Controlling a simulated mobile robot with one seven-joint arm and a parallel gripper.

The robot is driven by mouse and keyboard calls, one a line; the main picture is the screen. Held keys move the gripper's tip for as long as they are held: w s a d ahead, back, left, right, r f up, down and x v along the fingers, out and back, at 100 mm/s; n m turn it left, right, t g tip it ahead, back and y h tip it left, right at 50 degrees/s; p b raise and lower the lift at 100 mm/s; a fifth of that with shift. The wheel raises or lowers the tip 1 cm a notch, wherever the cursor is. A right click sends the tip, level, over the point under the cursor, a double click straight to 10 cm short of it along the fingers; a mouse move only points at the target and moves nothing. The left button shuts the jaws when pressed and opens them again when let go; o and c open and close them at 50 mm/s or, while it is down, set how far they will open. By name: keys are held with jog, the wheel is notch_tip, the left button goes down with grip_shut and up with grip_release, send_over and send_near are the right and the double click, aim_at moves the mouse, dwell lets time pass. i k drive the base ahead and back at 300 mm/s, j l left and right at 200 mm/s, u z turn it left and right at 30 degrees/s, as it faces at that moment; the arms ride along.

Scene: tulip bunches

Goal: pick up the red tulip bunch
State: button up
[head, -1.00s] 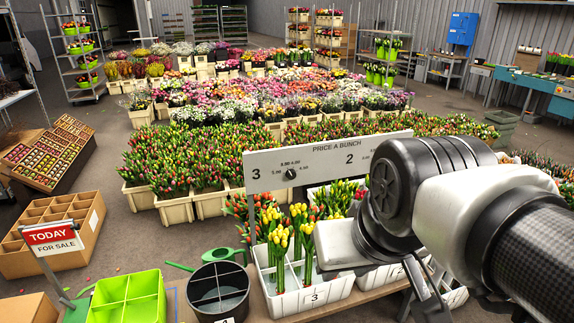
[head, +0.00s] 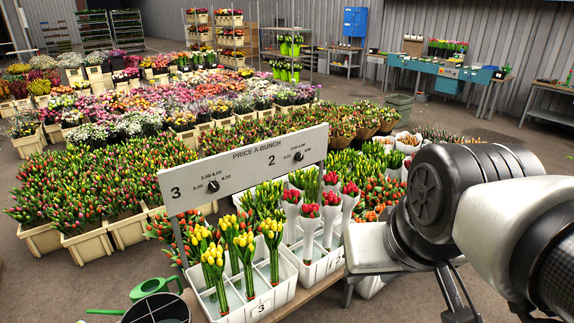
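Which one is meant, I cannot tell. My gripper (head: 458,300) is at the lower right, to the right of the crate and apart from the bunches. Its dark fingers point down and are cut off by the bottom edge, so their opening is unclear.
A price board (head: 245,170) stands over the crates. Yellow tulip bunches (head: 243,245) fill the nearer crate, marked 3. A green watering can (head: 155,287) and a dark round bucket (head: 158,310) are at the lower left. Open floor lies at the right.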

aim_at(310, 215)
jog(key=i+l+u, duration=1.05)
jog(key=l, duration=0.35)
